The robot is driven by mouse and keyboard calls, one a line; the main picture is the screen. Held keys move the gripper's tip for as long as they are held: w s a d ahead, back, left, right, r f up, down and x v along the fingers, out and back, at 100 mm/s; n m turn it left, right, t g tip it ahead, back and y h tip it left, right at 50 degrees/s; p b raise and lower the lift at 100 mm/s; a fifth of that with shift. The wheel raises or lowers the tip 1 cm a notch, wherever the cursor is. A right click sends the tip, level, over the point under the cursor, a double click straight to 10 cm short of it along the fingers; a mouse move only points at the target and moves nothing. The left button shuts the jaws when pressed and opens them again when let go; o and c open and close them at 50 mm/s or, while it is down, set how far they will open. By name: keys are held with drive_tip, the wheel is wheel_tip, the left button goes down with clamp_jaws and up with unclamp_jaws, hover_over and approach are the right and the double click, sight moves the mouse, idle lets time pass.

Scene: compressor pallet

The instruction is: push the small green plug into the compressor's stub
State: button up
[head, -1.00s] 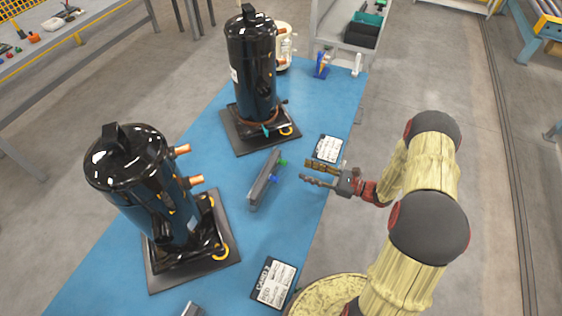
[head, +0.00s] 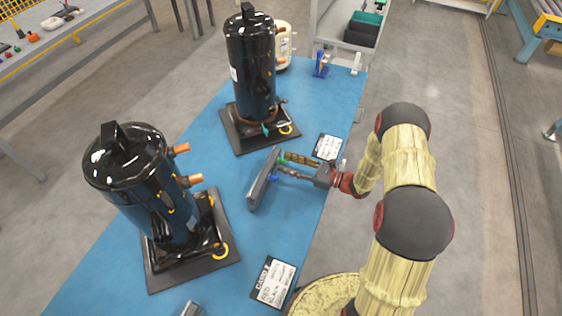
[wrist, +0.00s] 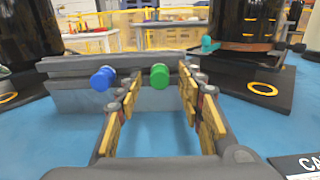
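The small green plug (wrist: 159,76) sticks out of the front of a grey holder (wrist: 75,98), beside a blue plug (wrist: 103,79). My gripper (wrist: 158,88) is open, its two fingers on either side of the green plug. The blue plug lies outside the left finger. In the head view my gripper (head: 284,167) reaches the right side of the holder (head: 262,180), and its fingers partly cover the plugs. The near black compressor (head: 130,175) has two copper stubs, an upper one (head: 181,149) and a lower one (head: 190,180), pointing right.
A second black compressor (head: 250,70) stands on a dark plate farther back. Printed cards (head: 272,282) and (head: 328,146) lie on the blue surface (head: 215,165). A blue item (head: 321,66) and a cream canister (head: 283,45) stand at the back. Blue surface between holder and near compressor is clear.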

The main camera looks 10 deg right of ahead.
drive_tip(key=shift+w+a, duration=0.35)
drive_tip(key=shift+a, duration=0.1)
idle(1.0)
clamp_jaws()
idle(0.3)
drive_tip(key=shift+d, duration=0.1)
idle(0.4)
drive_tip(key=shift+v, duration=2.9)
drive_tip(key=shift+s, duration=0.1)
